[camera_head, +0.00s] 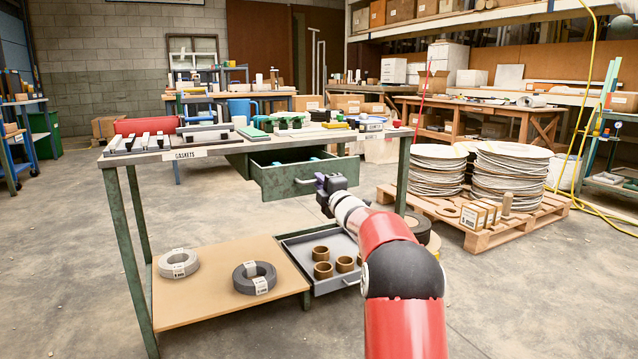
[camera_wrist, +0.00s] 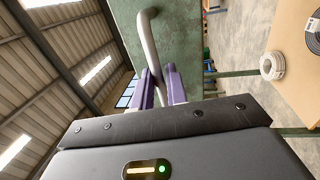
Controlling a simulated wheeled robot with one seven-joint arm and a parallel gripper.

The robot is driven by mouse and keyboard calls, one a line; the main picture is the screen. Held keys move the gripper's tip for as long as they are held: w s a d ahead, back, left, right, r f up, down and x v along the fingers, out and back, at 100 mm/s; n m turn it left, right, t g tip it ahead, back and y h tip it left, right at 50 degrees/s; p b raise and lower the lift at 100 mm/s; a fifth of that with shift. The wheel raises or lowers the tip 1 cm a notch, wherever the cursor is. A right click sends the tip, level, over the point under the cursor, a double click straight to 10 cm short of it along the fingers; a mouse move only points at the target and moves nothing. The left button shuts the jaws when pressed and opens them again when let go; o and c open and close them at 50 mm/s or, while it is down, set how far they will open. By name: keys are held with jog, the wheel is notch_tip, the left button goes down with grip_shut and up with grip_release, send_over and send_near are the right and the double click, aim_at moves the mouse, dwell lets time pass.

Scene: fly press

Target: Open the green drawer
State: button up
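The green drawer (camera_head: 275,184) hangs under the top of the green workbench and is pulled part way out, with its inside and some blue items showing. Its grey bar handle (camera_head: 304,181) is on the front panel. My gripper (camera_head: 320,181) is at the right part of this handle. In the wrist view, the purple fingers of my gripper (camera_wrist: 159,88) lie on both sides of the handle (camera_wrist: 150,40) and appear closed on it. The green drawer front (camera_wrist: 185,35) is just beyond. The fingertips are partly hidden in the head view.
Below, a grey tray (camera_head: 325,280) with brown rings and a brown shelf board (camera_head: 225,285) stick out. A pallet (camera_head: 480,235) with stacked discs stands right. Floor in front is clear.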

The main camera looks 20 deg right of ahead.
jog(key=s+f, duration=0.1)
jog(key=s, duration=0.5)
jog(key=shift+s, duration=0.3)
jog(key=shift+f, duration=0.1)
jog(key=s+a+m+g+h, duration=0.45)
jog(key=s+a+m, duration=0.6)
jog(key=s, duration=0.35)
jog(key=s+a+f+m+g+y, duration=0.1)
jog(key=s+a+f+m+g, duration=0.3)
jog(key=s, duration=0.6)
jog(key=s+a+f+m+g+y, duration=0.15)
jog(key=s+a+f, duration=0.4)
jog(key=s, duration=0.55)
jog(key=s+a+f+m+g+y, duration=0.15)
jog(key=s+a+f+g, duration=0.3)
jog(key=s, duration=0.55)
notch_tip(320, 180, up, 13)
jog(key=p, duration=1.2)
jog(key=shift+w+f+m, duration=0.15)
jog(key=shift+f+m, duration=0.05)
jog(key=shift+m, duration=0.25)
